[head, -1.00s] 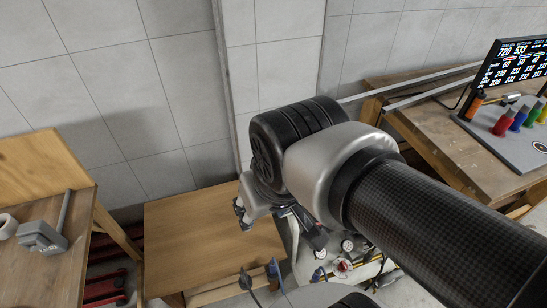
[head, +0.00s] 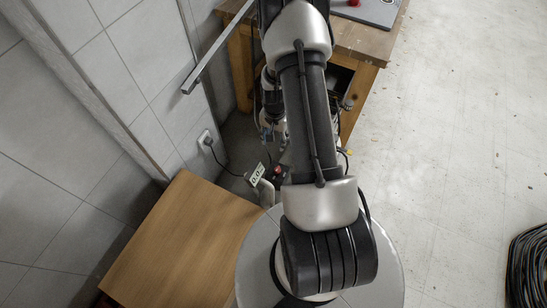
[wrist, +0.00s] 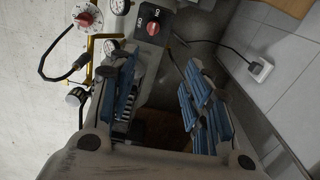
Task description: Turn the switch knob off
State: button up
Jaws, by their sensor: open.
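The switch knob (wrist: 153,28) is red with a pale line and sits on a dark grey box with white lettering, at the top centre of the wrist view. A small red spot, probably this knob, shows in the head view (head: 278,170). My gripper (wrist: 160,72) is open and empty, its blue-padded fingers spread apart. In the wrist view the knob lies above the fingertips, apart from them. In the head view my gripper (head: 270,128) is partly hidden by my arm.
A white dial with another red knob (wrist: 86,17) and round gauges (wrist: 118,6) sit close by. A cable runs to a wall socket (wrist: 260,70). A wooden table (head: 180,245) and workbench (head: 360,45) flank the area. A coiled hose (head: 528,265) lies on the floor.

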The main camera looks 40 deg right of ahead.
send_over(278, 168)
notch_tip(278, 168, down, 4)
jog(key=shift+m, duration=0.4)
notch_tip(278, 168, down, 17)
jog(key=b, duration=0.4)
jog(key=shift+a, duration=0.1)
jog(key=shift+c, duration=0.4)
grip_shut()
